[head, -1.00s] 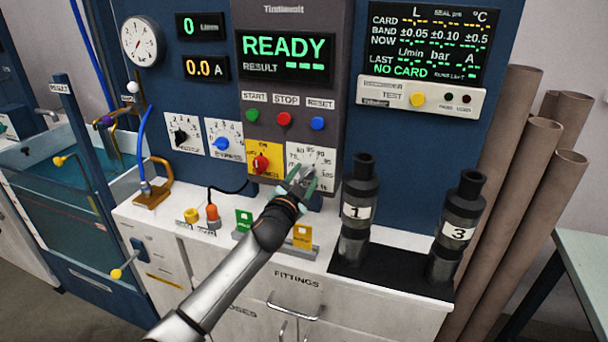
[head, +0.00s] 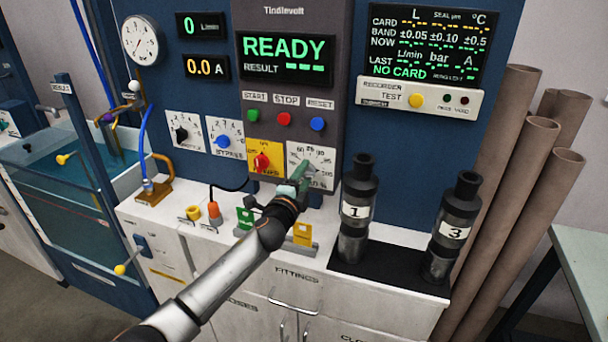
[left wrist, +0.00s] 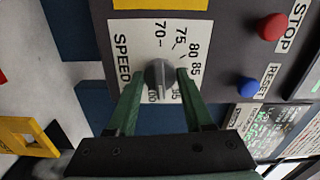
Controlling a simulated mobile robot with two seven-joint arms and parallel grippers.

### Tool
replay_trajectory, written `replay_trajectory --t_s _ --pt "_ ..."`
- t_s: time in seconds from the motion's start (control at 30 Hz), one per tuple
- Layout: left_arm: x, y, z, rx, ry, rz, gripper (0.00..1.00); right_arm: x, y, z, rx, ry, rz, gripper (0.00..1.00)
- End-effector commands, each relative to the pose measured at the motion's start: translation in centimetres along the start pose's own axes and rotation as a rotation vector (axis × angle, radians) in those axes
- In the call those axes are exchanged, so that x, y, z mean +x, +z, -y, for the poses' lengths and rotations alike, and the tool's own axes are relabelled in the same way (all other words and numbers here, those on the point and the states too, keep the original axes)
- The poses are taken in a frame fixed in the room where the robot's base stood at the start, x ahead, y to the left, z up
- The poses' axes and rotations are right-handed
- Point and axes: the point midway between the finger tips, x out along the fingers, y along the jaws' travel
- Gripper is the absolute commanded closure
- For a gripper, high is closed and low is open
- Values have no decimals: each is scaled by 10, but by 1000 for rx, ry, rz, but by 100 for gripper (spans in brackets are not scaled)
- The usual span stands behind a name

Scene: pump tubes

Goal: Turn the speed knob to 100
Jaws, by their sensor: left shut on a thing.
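The grey speed knob (left wrist: 158,75) sits on a white dial plate (left wrist: 121,36) marked SPEED, with numbers from 70 up to 100 around it. My left gripper (left wrist: 159,78) is shut on this knob, with one green finger on each side of it. In the head view my left gripper (head: 301,176) reaches the lower right of the console and partly covers the dial (head: 298,153). I cannot tell for certain which number the knob points to. My right gripper is not in view.
The red knob (head: 261,161) on its yellow plate is close left of the dial. START, STOP (head: 284,119) and RESET (head: 317,124) buttons are above. Black cylinders 1 (head: 357,200) and 3 (head: 457,222) stand to the right. Green and yellow card holders are below.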

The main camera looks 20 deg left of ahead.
Motion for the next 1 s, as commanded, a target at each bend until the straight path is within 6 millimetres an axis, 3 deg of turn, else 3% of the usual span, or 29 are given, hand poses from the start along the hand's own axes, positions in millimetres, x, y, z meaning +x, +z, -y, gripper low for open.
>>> replay_trajectory --t_s 0.3,0.8,0.83,1.0 --pt "0 0 0 102 1 0 100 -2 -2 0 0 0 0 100" --pt "0 0 0 118 0 0 100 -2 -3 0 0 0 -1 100" --pt "0 0 0 118 0 0 45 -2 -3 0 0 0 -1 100" --pt "0 0 0 117 0 0 26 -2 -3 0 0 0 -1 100"
